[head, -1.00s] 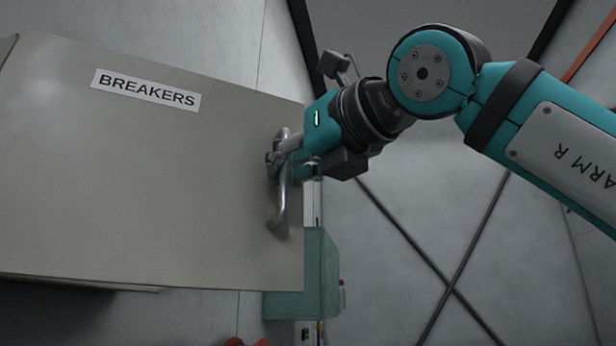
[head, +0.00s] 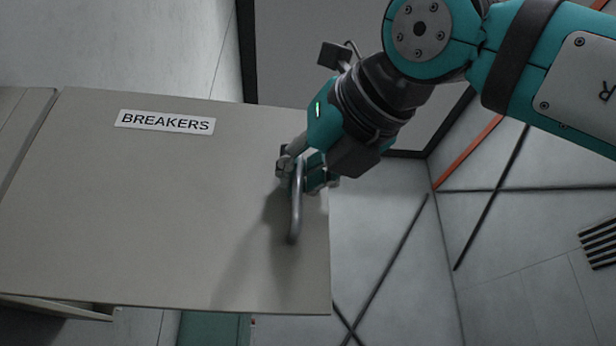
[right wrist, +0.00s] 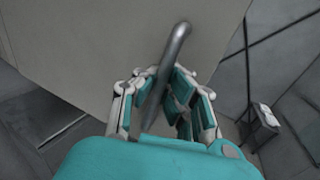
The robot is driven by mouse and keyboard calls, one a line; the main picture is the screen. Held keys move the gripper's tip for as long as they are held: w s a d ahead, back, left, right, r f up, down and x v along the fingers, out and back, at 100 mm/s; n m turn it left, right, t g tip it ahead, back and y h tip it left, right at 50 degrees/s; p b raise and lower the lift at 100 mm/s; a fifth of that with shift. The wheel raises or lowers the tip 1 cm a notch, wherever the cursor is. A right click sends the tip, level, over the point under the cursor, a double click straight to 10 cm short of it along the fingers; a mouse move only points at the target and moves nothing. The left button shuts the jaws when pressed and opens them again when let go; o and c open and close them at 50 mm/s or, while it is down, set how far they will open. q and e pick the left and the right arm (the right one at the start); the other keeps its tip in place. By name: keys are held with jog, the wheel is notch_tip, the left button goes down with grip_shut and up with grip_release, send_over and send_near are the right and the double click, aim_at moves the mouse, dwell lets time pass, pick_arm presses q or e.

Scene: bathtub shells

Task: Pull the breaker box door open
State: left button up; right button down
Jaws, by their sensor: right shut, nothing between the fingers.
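The grey breaker box door (head: 150,215) with a "BREAKERS" label (head: 165,122) fills the left half of the head view. It stands ajar, with part of the box (head: 60,308) showing below and behind it. A curved metal handle (head: 296,215) sits near the door's right edge. My right gripper (head: 304,172) is at the handle's upper part, shut with nothing gripped. In the right wrist view the handle (right wrist: 177,48) passes across the fingers (right wrist: 165,85); whether they touch it is unclear. My left gripper is not in view.
Grey panelled walls with dark strips (head: 385,260) lie to the right of the door. A teal object (head: 213,330) shows partly below the door. The space right of the door's free edge looks clear.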

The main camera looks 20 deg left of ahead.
jog(key=shift+d+r, duration=0.1)
jog(key=shift+r, duration=0.05)
jog(key=c, duration=1.4)
grip_release()
jog(key=shift+s, duration=0.1)
jog(key=v, duration=1.2)
